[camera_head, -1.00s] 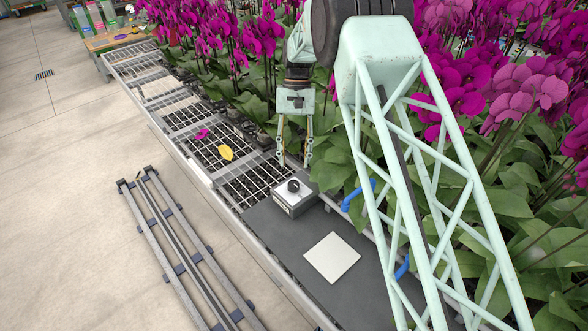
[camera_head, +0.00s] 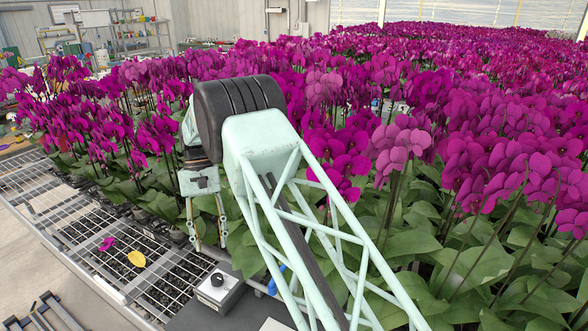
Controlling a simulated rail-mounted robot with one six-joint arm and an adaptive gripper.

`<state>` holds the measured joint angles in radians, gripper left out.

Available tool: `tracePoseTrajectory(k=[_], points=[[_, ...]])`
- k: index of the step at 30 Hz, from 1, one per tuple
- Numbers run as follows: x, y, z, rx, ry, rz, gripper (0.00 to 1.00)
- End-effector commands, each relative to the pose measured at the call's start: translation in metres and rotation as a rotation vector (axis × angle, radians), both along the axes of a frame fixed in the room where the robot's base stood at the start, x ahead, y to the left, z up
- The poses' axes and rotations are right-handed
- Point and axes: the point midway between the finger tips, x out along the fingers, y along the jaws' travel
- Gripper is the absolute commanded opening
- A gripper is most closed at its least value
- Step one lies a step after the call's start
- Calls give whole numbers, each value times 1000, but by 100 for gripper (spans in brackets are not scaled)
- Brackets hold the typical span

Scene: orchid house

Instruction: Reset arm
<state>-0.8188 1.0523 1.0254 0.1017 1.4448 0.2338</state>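My gripper (camera_head: 209,246) hangs at the end of my pale green lattice arm, pointing down. Its two fingers are spread apart with nothing between them. It is in front of the orchid leaves and, in the picture, just above a small grey-white box with a black knob (camera_head: 216,279). I cannot tell the exact gap between fingertips and box.
A mesh bench (camera_head: 70,205) runs along the left, bearing a yellow leaf (camera_head: 137,258) and a magenta petal (camera_head: 107,243). Dense magenta orchids (camera_head: 440,100) fill the middle and right. A white square (camera_head: 274,325) shows at the bottom edge. Shelves (camera_head: 135,35) stand far back left.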

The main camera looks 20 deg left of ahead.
Motion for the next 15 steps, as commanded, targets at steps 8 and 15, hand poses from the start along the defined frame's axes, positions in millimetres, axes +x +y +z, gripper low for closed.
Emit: tracePoseTrajectory(k=[8, 15], points=[[2, -8, 8, -2, 0, -4, 37], [8, -39, 38, -7, 3, -12, 37]])
